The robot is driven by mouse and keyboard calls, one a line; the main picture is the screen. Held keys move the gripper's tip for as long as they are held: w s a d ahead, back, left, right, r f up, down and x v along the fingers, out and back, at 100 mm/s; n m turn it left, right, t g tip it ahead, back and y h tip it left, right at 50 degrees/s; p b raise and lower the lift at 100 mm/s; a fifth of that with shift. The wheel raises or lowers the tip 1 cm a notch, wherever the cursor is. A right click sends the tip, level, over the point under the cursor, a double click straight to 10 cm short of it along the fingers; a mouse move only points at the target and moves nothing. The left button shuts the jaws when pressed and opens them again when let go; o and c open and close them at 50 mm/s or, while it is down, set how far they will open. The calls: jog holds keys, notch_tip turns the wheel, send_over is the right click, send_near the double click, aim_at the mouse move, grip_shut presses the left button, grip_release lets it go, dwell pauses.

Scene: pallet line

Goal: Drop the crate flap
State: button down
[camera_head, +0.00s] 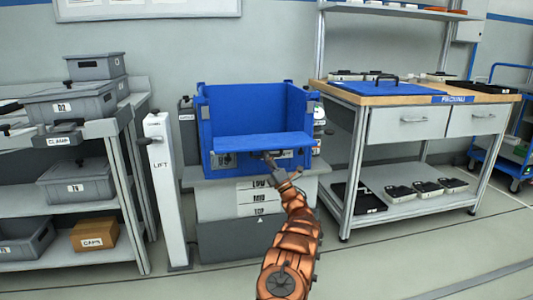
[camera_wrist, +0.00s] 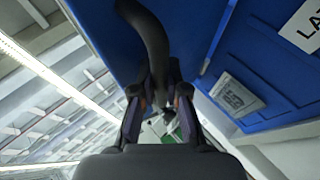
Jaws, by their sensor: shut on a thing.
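The blue crate (camera_head: 245,108) stands on a grey lift stand, open towards me at the upper front. Its blue flap (camera_head: 258,142) sticks out from the front, tipped down to about level. My gripper (camera_head: 269,157) is at the flap's front edge, near its middle. In the wrist view my gripper (camera_wrist: 160,105) is shut on a dark curved handle (camera_wrist: 148,32), which runs up against a blue panel (camera_wrist: 105,25). The crate's blue lower front with a white label (camera_wrist: 235,95) shows on the right there. The flap hides part of the crate's inside.
The grey stand (camera_head: 258,198) carries level marks. A white lift post (camera_head: 164,195) stands close on the left, beside a shelf of grey bins (camera_head: 75,182). A packing bench (camera_head: 415,97) stands on the right. The floor at front right is clear.

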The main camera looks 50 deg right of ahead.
jog(key=shift+s, duration=0.1)
dwell(0.3)
jog(key=c, duration=1.5)
grip_release()
jog(key=shift+o, duration=0.2)
jog(key=v, duration=1.2)
jog(key=shift+f, duration=0.15)
